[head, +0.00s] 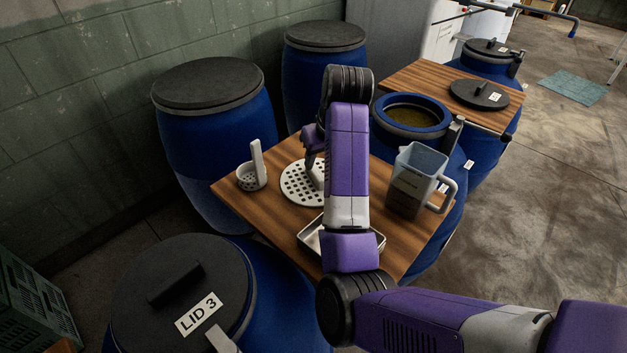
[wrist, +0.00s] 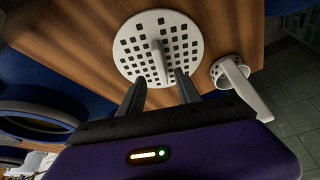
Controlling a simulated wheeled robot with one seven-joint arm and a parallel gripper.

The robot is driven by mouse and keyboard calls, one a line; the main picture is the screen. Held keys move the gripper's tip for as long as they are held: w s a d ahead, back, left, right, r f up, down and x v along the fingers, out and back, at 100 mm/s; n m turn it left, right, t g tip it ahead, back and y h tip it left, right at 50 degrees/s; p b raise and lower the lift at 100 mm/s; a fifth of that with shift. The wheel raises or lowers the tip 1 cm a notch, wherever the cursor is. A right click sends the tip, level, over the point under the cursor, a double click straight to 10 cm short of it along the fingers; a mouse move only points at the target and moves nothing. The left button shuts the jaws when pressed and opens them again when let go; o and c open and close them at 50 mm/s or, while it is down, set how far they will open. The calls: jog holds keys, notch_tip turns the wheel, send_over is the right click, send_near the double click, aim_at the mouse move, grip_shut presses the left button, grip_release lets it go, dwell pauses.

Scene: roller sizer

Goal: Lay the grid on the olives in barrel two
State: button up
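The grid (head: 294,186) is a white round perforated plate with an upright handle, lying flat on the wooden table. In the wrist view the grid (wrist: 190,45) is in front of my gripper (wrist: 160,77). Its two fingers are apart, with the handle (wrist: 161,62) in line with the gap between them. I cannot tell whether the fingertips reach around the handle. In the head view my gripper (head: 313,150) is over the grid and partly hidden by my arm. An open blue barrel (head: 412,112), holding brownish-green contents, stands right of the grid; its number is not readable.
A white perforated cup with an upright handle (head: 252,176) stands left of the grid. A jug (head: 414,180) and a metal tray (head: 309,236) are also on the table. A barrel marked LID 3 (head: 180,290) stands in front. A loose black lid (head: 479,95) lies on the farther table.

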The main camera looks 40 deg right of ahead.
aim_at(315, 171)
jog(key=x, duration=0.6)
jog(key=shift+w+f, duration=0.1)
jog(key=shift+f, duration=0.15)
grip_shut()
